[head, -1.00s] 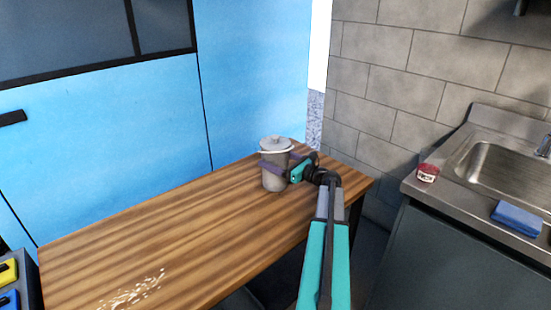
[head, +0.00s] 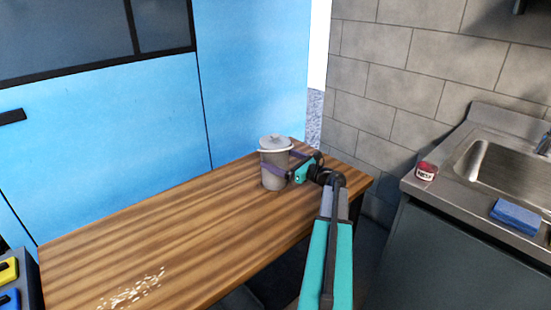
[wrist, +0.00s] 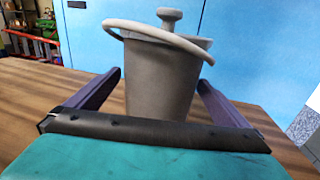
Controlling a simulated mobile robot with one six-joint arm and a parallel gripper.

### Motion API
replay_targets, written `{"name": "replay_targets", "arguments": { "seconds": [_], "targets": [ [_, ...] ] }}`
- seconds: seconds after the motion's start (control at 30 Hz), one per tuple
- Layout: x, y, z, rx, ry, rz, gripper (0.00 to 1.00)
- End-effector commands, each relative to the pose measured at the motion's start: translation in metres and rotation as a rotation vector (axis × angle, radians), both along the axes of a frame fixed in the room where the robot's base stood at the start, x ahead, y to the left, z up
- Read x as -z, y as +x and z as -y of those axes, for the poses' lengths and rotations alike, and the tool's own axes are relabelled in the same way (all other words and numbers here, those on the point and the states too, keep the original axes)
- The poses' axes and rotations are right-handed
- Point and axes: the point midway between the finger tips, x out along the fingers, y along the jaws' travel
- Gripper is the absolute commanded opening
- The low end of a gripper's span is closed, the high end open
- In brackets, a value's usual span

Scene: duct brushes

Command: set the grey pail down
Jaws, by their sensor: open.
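The grey pail (head: 275,172), with a lid, a knob and a pale bail handle, stands upright on the wooden table (head: 170,226) near its far right end. In the wrist view the pail (wrist: 162,82) is straight ahead between two purple fingers. My gripper (head: 283,163) is open around the pail, with a finger on each side. The wrist view shows my gripper (wrist: 160,85) with a gap visible by the right finger; contact on the left is unclear. The pail's base is hidden in the wrist view by the gripper body.
Pale crumbs (head: 133,290) lie at the table's near left. A sink (head: 500,165) at right has a red-labelled tin (head: 427,171) and a blue sponge (head: 516,216) beside it. Blue panels (head: 110,140) stand behind the table. The table's middle is clear.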

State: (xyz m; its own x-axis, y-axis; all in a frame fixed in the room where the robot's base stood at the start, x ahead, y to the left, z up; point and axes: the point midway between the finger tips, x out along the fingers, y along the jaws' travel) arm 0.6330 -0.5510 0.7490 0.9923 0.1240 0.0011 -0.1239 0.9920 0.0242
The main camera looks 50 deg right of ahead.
Motion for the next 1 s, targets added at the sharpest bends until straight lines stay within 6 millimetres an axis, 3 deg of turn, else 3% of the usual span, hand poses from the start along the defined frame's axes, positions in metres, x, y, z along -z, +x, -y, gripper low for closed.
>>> {"name": "replay_targets", "arguments": {
  "seconds": [0.4, 0.6, 1.0],
  "targets": [
    [0.0, -0.067, 0.008, 0.003, 0.0, 0.0, 1.0],
    [0.0, -0.091, 0.011, 0.001, 0.0, 0.0, 1.0],
    [0.0, -0.101, 0.012, 0.0, 0.0, 0.0, 1.0]
  ]
}}
